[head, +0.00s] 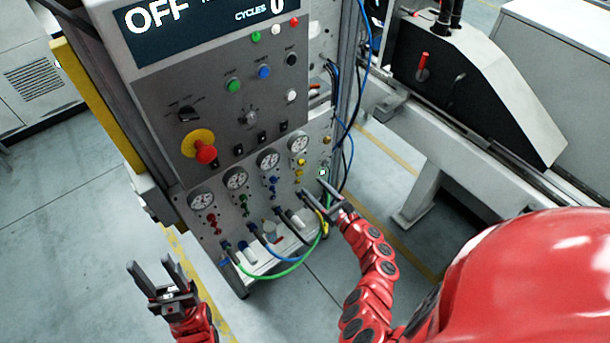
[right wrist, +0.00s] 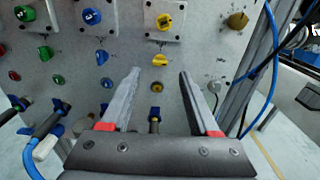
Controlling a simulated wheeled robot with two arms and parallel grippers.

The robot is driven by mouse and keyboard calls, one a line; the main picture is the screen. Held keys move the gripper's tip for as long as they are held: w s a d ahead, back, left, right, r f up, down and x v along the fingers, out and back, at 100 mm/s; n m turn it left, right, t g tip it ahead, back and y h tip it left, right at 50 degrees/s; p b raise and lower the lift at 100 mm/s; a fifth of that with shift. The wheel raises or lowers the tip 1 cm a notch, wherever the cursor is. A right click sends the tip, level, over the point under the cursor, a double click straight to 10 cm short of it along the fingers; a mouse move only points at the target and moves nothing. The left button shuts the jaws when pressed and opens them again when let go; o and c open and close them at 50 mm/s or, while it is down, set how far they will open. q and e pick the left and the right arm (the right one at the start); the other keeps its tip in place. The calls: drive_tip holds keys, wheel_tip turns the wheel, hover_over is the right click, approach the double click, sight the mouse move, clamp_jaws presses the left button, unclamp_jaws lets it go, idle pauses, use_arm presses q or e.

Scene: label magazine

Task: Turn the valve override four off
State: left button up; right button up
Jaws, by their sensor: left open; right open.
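The yellow column of controls is the rightmost of the coloured columns on the lower panel. In the right wrist view it has a yellow knob on a plate (right wrist: 164,21), a yellow knob below it (right wrist: 159,60) and a small yellow round part (right wrist: 156,86). Labels are too small to read, so I cannot tell which is override four. My right gripper (head: 312,187) is open and empty in front of the panel's lower right; in the wrist view its fingers (right wrist: 159,74) stand either side of the yellow column. My left gripper (head: 151,268) is open and empty, left of the panel.
Red, green and blue (right wrist: 45,53) knobs stand to the left. A brass-coloured knob (right wrist: 237,20) is upper right. Blue and green hoses (head: 275,275) loop below the panel. A red emergency button (head: 205,153) sits above the gauges. The display reads OFF.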

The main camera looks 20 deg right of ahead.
sight(301, 174)
drive_tip(key=x, duration=0.5)
drive_tip(key=shift+w+a, duration=0.1)
drive_tip(key=shift+w, duration=0.25)
clamp_jaws()
